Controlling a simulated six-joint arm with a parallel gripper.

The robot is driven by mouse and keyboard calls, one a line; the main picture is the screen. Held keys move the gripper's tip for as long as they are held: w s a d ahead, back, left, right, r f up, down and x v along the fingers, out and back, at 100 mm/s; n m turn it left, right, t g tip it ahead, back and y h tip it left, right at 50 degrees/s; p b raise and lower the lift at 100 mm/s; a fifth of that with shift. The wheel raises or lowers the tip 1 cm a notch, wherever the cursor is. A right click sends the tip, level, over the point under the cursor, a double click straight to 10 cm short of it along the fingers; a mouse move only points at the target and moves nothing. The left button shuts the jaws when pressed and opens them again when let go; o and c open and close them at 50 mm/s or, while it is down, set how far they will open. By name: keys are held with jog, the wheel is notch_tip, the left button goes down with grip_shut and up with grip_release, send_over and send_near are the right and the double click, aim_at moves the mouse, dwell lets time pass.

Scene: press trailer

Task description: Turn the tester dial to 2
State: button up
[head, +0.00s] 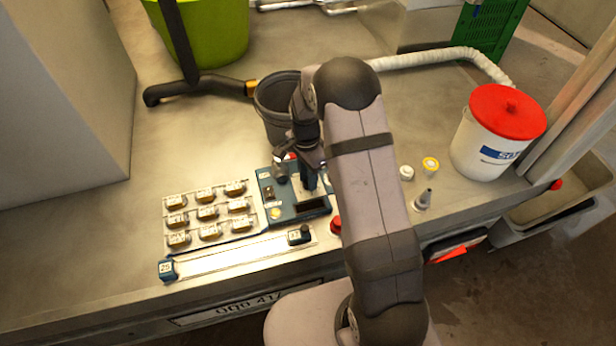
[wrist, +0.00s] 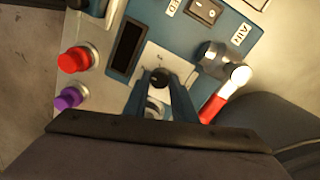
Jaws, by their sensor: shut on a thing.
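The blue tester (head: 284,213) sits near the front edge of the bench, left of my arm in the head view. In the wrist view its panel (wrist: 152,14) carries a dark display window (wrist: 128,46) and a pale dial plate (wrist: 176,64). The black tester dial (wrist: 159,77) stands on that plate. My gripper (wrist: 161,84) is shut on the dial, with a blue finger on each side of it. In the head view my gripper (head: 311,178) is over the tester and hides the dial. The dial's pointer and its numbers cannot be read.
A metal valve with a red handle (wrist: 213,108) is close to my gripper's right. A red button (wrist: 76,60) and a purple button (wrist: 69,97) are at left. A dark bucket (head: 272,108), labelled pieces (head: 207,212) and a red-lidded tub (head: 483,150) surround the tester.

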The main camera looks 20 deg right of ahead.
jog(key=o, duration=1)
jog(key=shift+o, duration=0.2)
jog(key=shift+w+r+b, duration=0.2)
jog(key=shift+r+b, duration=0.45)
jog(key=shift+r, duration=3.05)
